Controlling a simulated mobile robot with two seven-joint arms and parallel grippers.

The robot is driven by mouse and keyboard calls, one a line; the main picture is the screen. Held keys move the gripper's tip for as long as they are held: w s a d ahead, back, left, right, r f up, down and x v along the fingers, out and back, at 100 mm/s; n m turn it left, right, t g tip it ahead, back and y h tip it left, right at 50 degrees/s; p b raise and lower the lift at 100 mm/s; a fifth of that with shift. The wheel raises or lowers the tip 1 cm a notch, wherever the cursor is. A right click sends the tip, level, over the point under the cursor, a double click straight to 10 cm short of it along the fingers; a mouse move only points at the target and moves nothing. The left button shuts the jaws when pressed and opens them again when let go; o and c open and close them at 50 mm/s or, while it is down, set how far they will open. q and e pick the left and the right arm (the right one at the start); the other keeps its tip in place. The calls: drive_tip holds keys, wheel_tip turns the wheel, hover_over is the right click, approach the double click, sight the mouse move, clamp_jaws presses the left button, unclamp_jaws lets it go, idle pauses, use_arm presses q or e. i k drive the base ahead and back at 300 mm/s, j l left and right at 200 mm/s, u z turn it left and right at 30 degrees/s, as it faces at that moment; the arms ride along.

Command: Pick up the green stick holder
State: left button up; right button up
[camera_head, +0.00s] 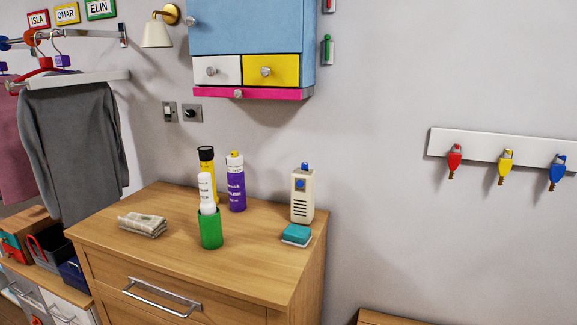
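A green cup-shaped holder (210,230) stands upright on top of the wooden dresser (260,262), near its middle. A white stick (206,190) with a rounded white part lower down sticks up out of it. Just behind the holder stand a yellow bottle with a black cap (206,157) and a purple bottle with a white top (236,185). The yellow bottle is partly hidden by the white stick. Neither of my grippers shows in the head view.
A folded cloth (142,225) lies left of the holder. A beige handheld device (302,197) and a teal block (296,235) are to its right. A wall cabinet (252,40) hangs above. A grey sweater (72,150) hangs at left. The dresser's front top is clear.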

sight(210, 226)
drive_tip(key=i+j+z, duration=0.15)
drive_tip(key=j, duration=0.25)
drive_tip(key=i+j+z, duration=0.1)
drive_tip(key=j, duration=0.35)
drive_tip(key=i+j+z, duration=0.15)
drive_tip(key=j, duration=0.3)
drive_tip(key=i+j+z, duration=0.15)
drive_tip(key=j, duration=0.3)
drive_tip(key=i+j+z, duration=0.1)
drive_tip(key=j, duration=0.35)
